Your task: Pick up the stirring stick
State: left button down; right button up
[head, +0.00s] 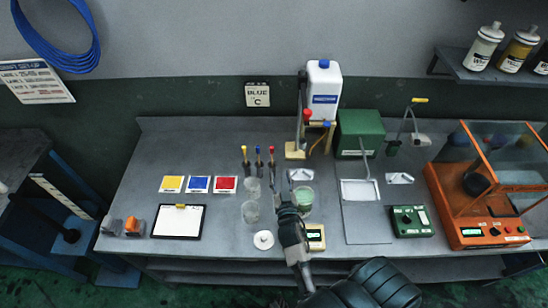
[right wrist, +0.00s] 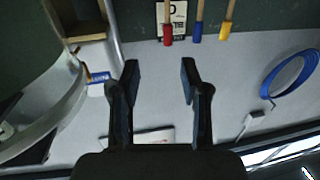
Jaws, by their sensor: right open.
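Three upright thin sticks with coloured tops stand in a row on the bench: yellow (head: 244,152), blue (head: 258,154) and red (head: 271,153). I cannot tell which one the task means. In the right wrist view, which is upside down, the red (right wrist: 168,35), blue (right wrist: 197,32) and yellow (right wrist: 228,30) tops show with pale wooden shafts. They lie beyond the fingertips, apart from them. My right gripper (head: 284,196) is open and empty, over the bench to the right of the sticks; its spread fingers show in the right wrist view (right wrist: 160,70). My left gripper is not in view.
Clear beakers (head: 250,212) and a beaker of greenish liquid (head: 303,199) stand close to my right gripper. A white jug (head: 323,85) and green box (head: 362,132) stand behind. A clipboard (head: 178,222) and colour cards lie left. An orange balance case (head: 455,215) is right.

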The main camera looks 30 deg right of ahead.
aim_at(272, 153)
jog(key=x, duration=0.2)
jog(key=a+x, duration=0.1)
jog(key=x, duration=0.4)
jog(key=shift+w+a+p, duration=0.2)
jog(key=shift+w+p, duration=0.15)
jog(key=shift+p, duration=0.05)
jog(key=x, duration=0.6)
jog(key=shift+s+d+f+p, duration=0.2)
jog(key=shift+d+f+p, duration=0.05)
jog(key=shift+f+p, duration=0.15)
jog(key=shift+w+a, duration=0.1)
jog(key=shift+w, duration=0.05)
jog(key=shift+a+r, duration=0.15)
jog(key=shift+a, duration=0.25)
jog(key=c, duration=0.4)
jog(key=shift+r, duration=0.1)
jog(key=c, duration=0.4)
jog(key=shift+d, duration=0.35)
grip_shut()
